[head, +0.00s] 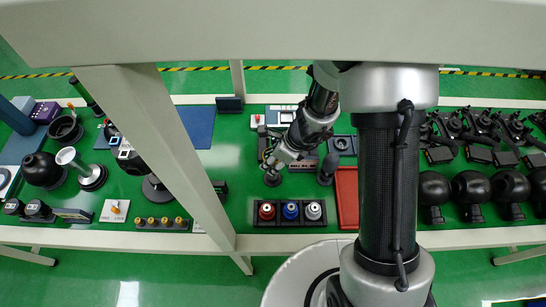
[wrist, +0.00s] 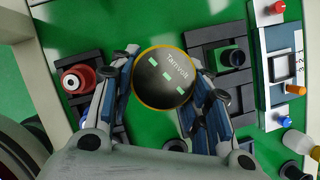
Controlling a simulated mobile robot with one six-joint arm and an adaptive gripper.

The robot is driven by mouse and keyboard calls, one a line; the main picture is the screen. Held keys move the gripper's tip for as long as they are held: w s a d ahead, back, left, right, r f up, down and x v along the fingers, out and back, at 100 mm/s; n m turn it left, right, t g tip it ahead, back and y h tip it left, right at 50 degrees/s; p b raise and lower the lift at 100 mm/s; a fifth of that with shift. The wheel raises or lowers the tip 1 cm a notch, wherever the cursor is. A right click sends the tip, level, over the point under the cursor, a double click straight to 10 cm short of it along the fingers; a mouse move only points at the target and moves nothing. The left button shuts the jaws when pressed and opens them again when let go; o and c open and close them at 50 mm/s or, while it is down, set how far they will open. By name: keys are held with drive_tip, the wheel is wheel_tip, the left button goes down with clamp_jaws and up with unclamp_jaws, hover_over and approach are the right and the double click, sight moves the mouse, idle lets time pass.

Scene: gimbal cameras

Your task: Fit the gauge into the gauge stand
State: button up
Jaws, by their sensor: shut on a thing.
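The gauge is a black round-faced piece with a brass-coloured rim, pale green marks and the word "Tamvolt" (wrist: 165,77). My gripper (wrist: 163,85) is shut on it, one finger on each side, its face toward the wrist camera. In the head view my gripper (head: 276,168) is low over the green table, behind the bottle rack. The gauge's underside is hidden.
A rack (head: 291,222) with red, blue and silver-capped bottles stands in front. A white switch panel (wrist: 278,65) is behind the dark block. A red tray (head: 347,196) and a dark knob-like piece (head: 327,168) are to the right.

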idle(0.3)
drive_tip(key=b, duration=0.6)
hover_over(275, 177)
wheel_tip(275, 177, down, 6)
drive_tip(key=shift+w+a+r, duration=0.1)
drive_tip(key=shift+w, duration=0.05)
drive_tip(key=shift+f+b, duration=1.3)
drive_tip(key=shift+b, duration=0.3)
idle(1.2)
drive_tip(key=o, duration=1.2)
drive_tip(key=shift+r, duration=0.2)
drive_tip(key=v, duration=0.7)
